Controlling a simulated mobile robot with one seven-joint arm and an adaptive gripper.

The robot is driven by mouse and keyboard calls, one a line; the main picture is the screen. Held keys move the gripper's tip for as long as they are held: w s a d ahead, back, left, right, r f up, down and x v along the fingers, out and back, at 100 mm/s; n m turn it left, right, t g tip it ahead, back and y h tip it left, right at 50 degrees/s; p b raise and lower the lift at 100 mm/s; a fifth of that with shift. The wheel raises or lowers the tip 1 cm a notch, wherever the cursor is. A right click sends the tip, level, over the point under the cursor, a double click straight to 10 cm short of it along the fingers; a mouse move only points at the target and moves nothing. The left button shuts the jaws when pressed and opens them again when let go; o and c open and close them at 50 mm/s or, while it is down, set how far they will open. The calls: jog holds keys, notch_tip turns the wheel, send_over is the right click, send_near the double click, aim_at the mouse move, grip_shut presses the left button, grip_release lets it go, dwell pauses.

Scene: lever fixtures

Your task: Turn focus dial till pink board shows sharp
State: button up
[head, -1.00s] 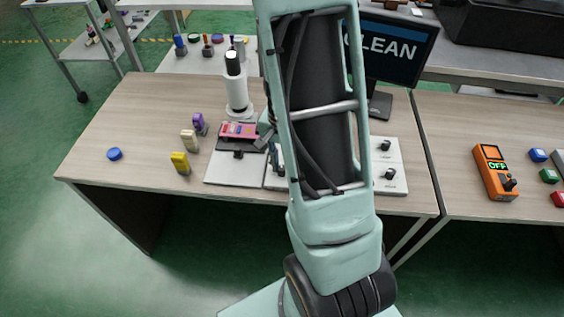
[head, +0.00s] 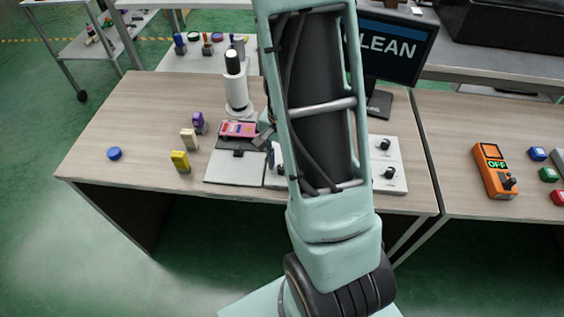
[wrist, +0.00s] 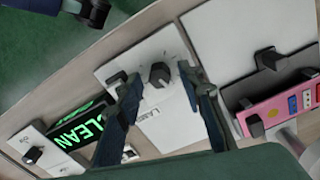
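The pink board (head: 238,130) lies on a fixture below a white upright scope (head: 236,85) in the head view. It also shows at the right of the wrist view (wrist: 285,110). My gripper (wrist: 154,77) is open, its fingers on either side of a black dial (wrist: 160,75) on a white panel (wrist: 135,62). I cannot tell whether either finger touches the dial, and its label is too small to read surely. My arm hides this dial in the head view. The monitor (head: 392,48) shows large "LEAN" lettering, its left part hidden by my arm.
Yellow (head: 180,162), cream (head: 188,139) and purple (head: 199,123) pieces stand left of the fixture, with a blue disc (head: 114,153) farther left. Another panel with black knobs (head: 387,172) is right of my arm. An orange box (head: 493,172) reads "OFF". The table's left part is mostly clear.

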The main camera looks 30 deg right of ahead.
notch_tip(320, 180, up, 12)
dwell(0.6)
dwell(0.4)
